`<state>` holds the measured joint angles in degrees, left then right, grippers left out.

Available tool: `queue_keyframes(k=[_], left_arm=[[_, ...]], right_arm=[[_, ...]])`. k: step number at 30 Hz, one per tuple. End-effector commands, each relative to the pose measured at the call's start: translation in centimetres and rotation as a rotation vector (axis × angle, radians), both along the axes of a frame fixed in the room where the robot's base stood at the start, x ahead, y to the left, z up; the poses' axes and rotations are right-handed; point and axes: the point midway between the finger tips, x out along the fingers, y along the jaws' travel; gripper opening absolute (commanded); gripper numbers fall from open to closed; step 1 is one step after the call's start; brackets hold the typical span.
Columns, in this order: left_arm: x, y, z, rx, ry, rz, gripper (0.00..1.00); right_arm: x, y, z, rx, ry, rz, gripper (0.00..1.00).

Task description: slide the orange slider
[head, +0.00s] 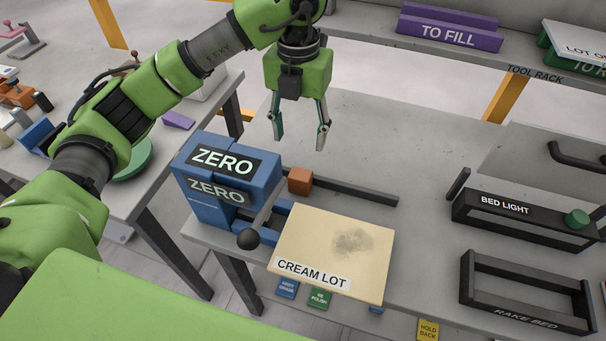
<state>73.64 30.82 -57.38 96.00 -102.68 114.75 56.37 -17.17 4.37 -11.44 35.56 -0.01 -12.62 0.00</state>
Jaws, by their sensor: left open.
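The orange slider (300,180) is a small orange block on a dark rail (350,188) that runs along the slab, right of the blue box labelled ZERO (222,162). It sits near the rail's left end, close to the box. My left gripper (300,140) points down above and behind the slider, with its two fingers spread apart and nothing between them. It appears apart from the slider. My right gripper is not in view.
A cream board labelled CREAM LOT (325,265) lies in front of the rail. A lever with a black ball knob (248,239) stands at its left. Black racks labelled BED LIGHT (505,207) and RAKE BED (527,318) are at the right. The slab behind the rail is clear.

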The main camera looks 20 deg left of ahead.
Motion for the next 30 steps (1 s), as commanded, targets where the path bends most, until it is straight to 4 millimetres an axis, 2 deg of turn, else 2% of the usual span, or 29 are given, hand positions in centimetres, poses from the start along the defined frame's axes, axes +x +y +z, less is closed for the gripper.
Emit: queue_keyframes(k=[5, 8, 15, 21, 24, 30], left_arm=[[0.0, 0.0, -1.5, 0.000, 0.003, 0.000, 0.51], [-0.2, 0.0, -3.2, 0.001, 0.005, -0.002, 0.51], [-0.2, 0.0, -8.4, 0.000, 0.006, 0.000, 0.51], [-0.1, 0.0, -11.9, 0.001, 0.003, 0.000, 0.51], [0.0, 0.0, -13.1, -0.001, 0.003, 0.001, 0.51], [0.0, 0.0, -14.1, -0.001, 0.000, 0.000, 0.51]], right_arm=[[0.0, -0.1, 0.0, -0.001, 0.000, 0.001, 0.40], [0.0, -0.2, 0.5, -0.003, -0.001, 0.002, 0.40], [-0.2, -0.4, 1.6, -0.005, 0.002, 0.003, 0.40], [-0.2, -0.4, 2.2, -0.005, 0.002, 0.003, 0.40], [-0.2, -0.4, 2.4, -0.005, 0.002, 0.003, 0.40], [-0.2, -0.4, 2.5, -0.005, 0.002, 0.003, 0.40]])
